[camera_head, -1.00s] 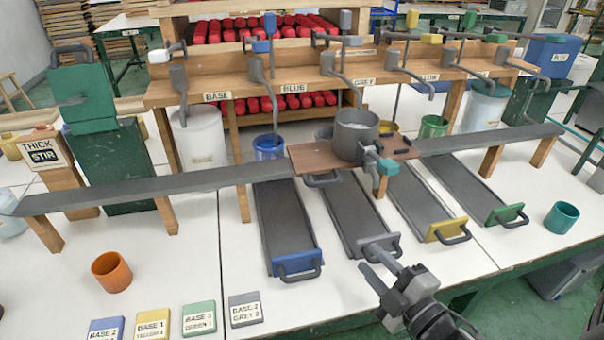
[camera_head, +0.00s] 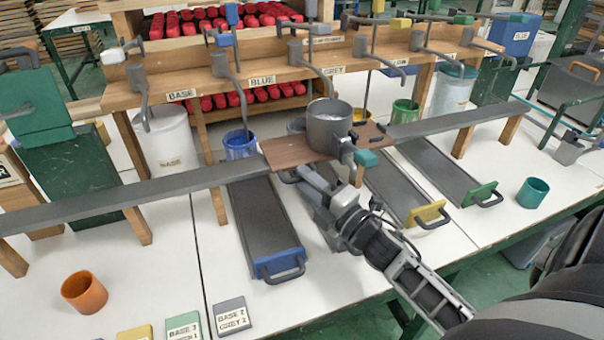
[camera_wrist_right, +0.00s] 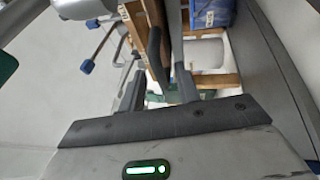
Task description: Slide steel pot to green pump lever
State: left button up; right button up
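The steel pot (camera_head: 328,128) stands upright on a brown board (camera_head: 285,154) in the gap of the long grey rail, behind the grey tray. Levers with coloured ends run along the wooden rack; a green end (camera_head: 464,20) is at the far right, well right of the pot. My right gripper (camera_head: 303,176) is at the board's front edge, below the pot. Contact is unclear. My left gripper is out of view.
The grey rail (camera_head: 455,122) continues right of the board. Sloping trays with blue (camera_head: 278,263), yellow (camera_head: 427,213) and green (camera_head: 482,194) ends lie in front. An orange cup (camera_head: 84,292) and a teal cup (camera_head: 532,193) stand on the white table.

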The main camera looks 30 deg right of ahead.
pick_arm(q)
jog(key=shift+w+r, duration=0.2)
pick_arm(e)
jog(key=shift+x, duration=0.9)
jog(key=shift+c, duration=0.3)
